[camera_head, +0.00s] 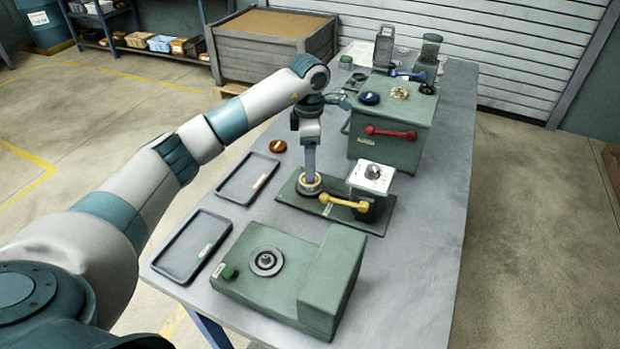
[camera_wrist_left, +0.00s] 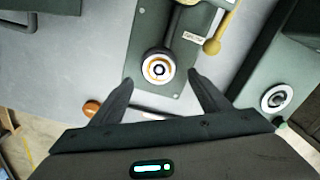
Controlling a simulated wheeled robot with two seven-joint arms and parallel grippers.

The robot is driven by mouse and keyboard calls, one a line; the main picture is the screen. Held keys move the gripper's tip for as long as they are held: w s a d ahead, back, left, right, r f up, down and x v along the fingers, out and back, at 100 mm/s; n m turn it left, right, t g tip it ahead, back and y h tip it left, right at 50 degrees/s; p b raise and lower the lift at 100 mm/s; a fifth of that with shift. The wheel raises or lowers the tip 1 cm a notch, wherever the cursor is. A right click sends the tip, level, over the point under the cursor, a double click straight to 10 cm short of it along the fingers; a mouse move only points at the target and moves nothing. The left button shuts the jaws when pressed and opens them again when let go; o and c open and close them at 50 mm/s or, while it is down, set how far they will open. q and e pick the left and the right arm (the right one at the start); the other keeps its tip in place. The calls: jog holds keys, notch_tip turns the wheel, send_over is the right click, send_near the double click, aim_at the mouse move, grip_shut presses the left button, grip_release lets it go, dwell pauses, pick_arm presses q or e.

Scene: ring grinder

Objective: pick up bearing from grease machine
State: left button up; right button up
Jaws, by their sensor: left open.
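A ring-shaped bearing (camera_head: 309,185), pale with a brass-coloured band, sits on the flat green base plate (camera_head: 288,195) of the machine with the yellow handle (camera_head: 345,202). In the left wrist view the bearing (camera_wrist_left: 158,66) shows from above with a dark centre. My left gripper (camera_head: 309,174) reaches down from above, right over the bearing, and partly hides it. In the left wrist view its two fingers (camera_wrist_left: 160,84) are spread apart with nothing between them, and the bearing appears just beyond the tips. I cannot tell whether the fingers touch it. My right gripper is not in view.
A green machine with a round spindle (camera_head: 266,261) stands in front. Two dark trays (camera_head: 247,180) and an orange-brown knob (camera_head: 278,146) lie to the left. A green box with a red handle (camera_head: 391,132) stands behind. The table's right side (camera_head: 437,220) is clear.

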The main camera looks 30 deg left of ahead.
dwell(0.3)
pick_arm(q)
jog(key=shift+f+p, duration=0.8)
jog(key=shift+p, duration=0.05)
notch_tip(320, 180, down, 3)
jog(key=shift+w+d+r+p, duration=0.1)
jog(key=shift+p, duration=0.65)
jog(key=shift+f, duration=0.4)
jog(key=c, duration=1.1)
jog(key=shift+c, duration=1.1)
